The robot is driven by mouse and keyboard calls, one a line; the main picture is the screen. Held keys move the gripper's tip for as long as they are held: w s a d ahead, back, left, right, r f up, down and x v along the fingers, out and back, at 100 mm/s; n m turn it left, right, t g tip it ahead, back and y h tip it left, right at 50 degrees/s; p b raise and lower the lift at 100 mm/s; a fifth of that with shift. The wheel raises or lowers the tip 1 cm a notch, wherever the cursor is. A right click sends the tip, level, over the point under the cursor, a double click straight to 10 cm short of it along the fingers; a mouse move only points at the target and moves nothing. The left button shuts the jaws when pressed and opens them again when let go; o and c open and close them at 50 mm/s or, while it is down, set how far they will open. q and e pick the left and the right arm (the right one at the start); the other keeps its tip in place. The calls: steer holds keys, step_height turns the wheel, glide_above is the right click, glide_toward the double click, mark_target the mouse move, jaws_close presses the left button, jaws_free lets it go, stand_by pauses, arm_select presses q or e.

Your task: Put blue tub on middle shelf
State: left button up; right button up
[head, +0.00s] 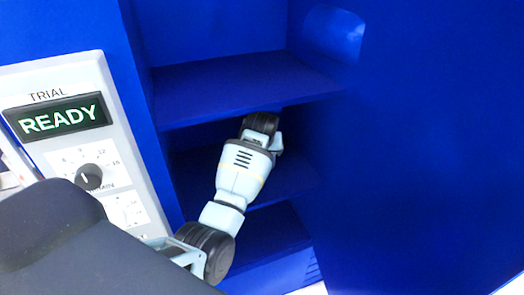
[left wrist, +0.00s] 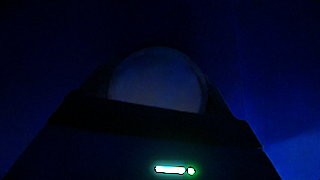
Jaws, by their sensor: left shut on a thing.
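My left arm reaches from the lower left of the head view into a blue shelf unit. Its wrist end (head: 262,125) is in the bay between the upper board (head: 225,88) and the middle shelf (head: 290,178); the fingers are hidden there. In the very dark left wrist view, a round, dim blue-grey shape (left wrist: 158,80), apparently the blue tub, lies just beyond the dark gripper body (left wrist: 160,122). My left gripper is shut on it. Whether the tub touches the shelf cannot be told. My right gripper is not in view.
A white control panel (head: 125,175) with a READY display (head: 57,120) and a black knob (head: 89,177) stands left of the bay. A blue door or side wall (head: 430,150) bounds it on the right. A lower board (head: 265,232) lies below.

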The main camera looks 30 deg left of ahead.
arm_select(q)
steer(key=o, duration=1)
steer(key=shift+o, duration=0.2)
steer(key=shift+s+d+r, duration=0.15)
steer(key=shift+s+r, duration=0.1)
steer(key=shift+r, duration=0.3)
steer(key=v, duration=0.4)
steer(key=shift+s+d, duration=0.1)
steer(key=shift+s, duration=0.15)
steer(key=s+d, duration=0.1)
steer(key=s, duration=0.2)
steer(key=s+d, duration=0.2)
steer(key=s, duration=0.2)
steer(key=s+d, duration=0.2)
steer(key=s, duration=0.1)
steer(key=shift+s+d+f, duration=0.1)
steer(key=shift+s+f, duration=0.05)
